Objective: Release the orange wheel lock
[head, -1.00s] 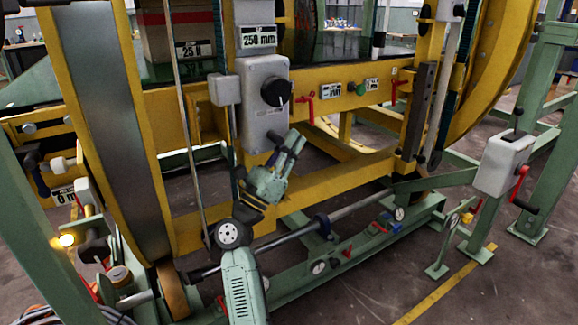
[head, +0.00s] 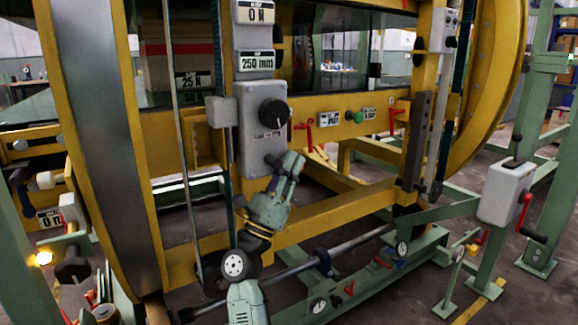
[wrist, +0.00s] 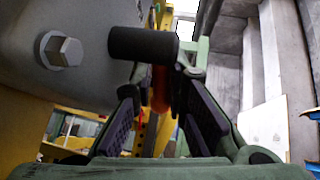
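My gripper (head: 292,163) points upward in front of the yellow frame, just below a grey box (head: 255,95) with a round black knob (head: 273,114). In the wrist view my gripper (wrist: 160,105) is open, its dark finger pads apart. A black cylinder (wrist: 143,43) stands across the view just beyond the fingertips, beside a grey plate with a bolt. An orange-red part (wrist: 160,88) shows behind, between the fingers; I cannot tell whether contact exists. The big yellow-orange wheel (head: 110,150) rises at left. Which part is its lock is not clear.
Red levers (head: 309,137) and a green knob (head: 358,117) sit on the yellow crossbeam. A grey box with a red crank (head: 507,192) stands at right. A green rail with gauges (head: 319,305) runs low.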

